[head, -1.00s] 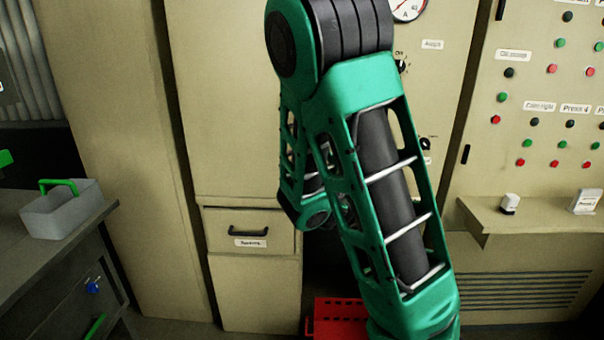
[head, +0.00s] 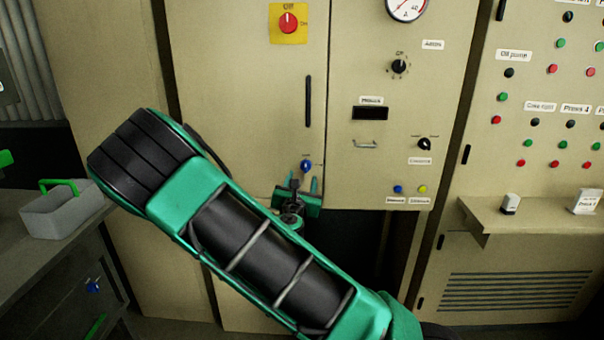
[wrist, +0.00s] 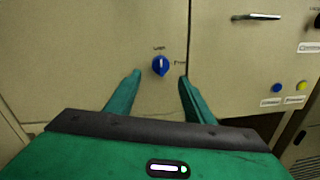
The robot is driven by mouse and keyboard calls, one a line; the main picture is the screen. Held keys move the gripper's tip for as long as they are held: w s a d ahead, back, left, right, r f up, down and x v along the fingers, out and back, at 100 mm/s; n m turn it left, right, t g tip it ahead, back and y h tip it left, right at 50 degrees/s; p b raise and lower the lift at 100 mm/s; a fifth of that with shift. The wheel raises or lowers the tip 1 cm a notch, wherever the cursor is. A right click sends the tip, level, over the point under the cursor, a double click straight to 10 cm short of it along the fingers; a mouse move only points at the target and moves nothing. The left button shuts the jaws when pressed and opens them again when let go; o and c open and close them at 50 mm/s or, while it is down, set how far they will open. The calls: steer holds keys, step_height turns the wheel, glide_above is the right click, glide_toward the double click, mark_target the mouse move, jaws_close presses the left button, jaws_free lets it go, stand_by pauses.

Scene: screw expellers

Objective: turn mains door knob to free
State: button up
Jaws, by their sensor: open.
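The blue door knob (head: 306,165) sits low on the beige mains door (head: 240,100), near its right edge. In the wrist view the knob (wrist: 160,65) has a pale pointer mark that stands about upright, toward a small label above it; another label, seemingly "Free", is to its right. My gripper (head: 300,184) is open and empty just below the knob in the head view. In the wrist view its two green fingers (wrist: 160,78) stand either side of the knob's lower side, apart from it. How far the fingertips are from the door I cannot tell.
A red rotary switch (head: 288,23) on a yellow plate is higher on the same door, with a black vertical handle (head: 308,101) below. The panel to the right carries a black knob (head: 399,66), a small metal handle (head: 364,143) and blue and yellow buttons. A grey bin (head: 62,208) stands at left.

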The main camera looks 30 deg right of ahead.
mark_target(305, 168)
steer(key=x, duration=0.7)
steer(key=shift+w+d, duration=0.1)
steer(key=shift+d, duration=0.05)
